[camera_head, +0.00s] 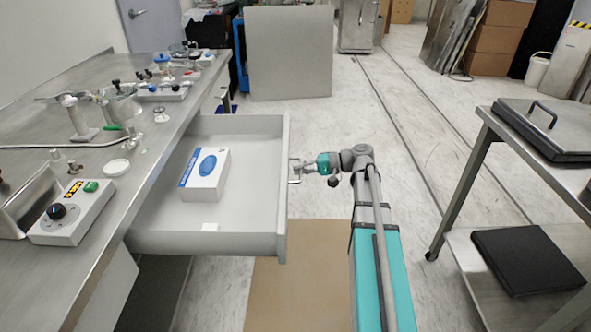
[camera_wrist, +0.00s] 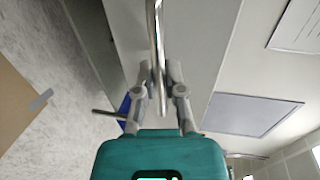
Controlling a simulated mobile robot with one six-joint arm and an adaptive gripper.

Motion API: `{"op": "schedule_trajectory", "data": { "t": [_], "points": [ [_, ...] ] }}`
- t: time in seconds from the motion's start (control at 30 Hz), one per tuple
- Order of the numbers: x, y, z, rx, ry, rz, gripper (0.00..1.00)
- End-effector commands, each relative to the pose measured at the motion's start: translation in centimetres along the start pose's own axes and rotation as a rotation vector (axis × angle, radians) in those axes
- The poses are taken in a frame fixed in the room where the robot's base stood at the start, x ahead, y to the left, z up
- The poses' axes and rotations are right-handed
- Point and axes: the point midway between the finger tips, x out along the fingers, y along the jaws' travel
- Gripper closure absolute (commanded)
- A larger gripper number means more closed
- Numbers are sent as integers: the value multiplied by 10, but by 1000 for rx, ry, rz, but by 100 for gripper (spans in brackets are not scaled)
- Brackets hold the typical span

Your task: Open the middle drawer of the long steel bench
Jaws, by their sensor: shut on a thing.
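The long steel bench (camera_head: 160,125) runs along the left in the head view. Its drawer (camera_head: 240,240) stands pulled well out, with a white and blue box (camera_head: 205,175) lying inside. The drawer's bar handle (camera_head: 295,172) is on its front face, and it also shows in the wrist view (camera_wrist: 154,25). My gripper (camera_head: 300,168) reaches the handle from the right. In the wrist view the two fingers of my gripper (camera_wrist: 160,85) are shut on the handle bar, one on each side.
A control box (camera_head: 72,212) and several fittings stand on the bench top. A steel cart (camera_head: 490,120) with a black slab (camera_head: 527,258) on its lower shelf stands at the right. A brown mat (camera_head: 300,275) lies on the floor below the drawer. Floor between is clear.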

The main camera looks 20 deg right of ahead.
Motion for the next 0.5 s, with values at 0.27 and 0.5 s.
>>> {"op": "schedule_trajectory", "data": {
  "t": [0.27,0.5],
  "points": [
    [3,-2,-5,-2,5,-6,65],
    [4,-2,-2,-2,1,-4,52]
  ]
}}
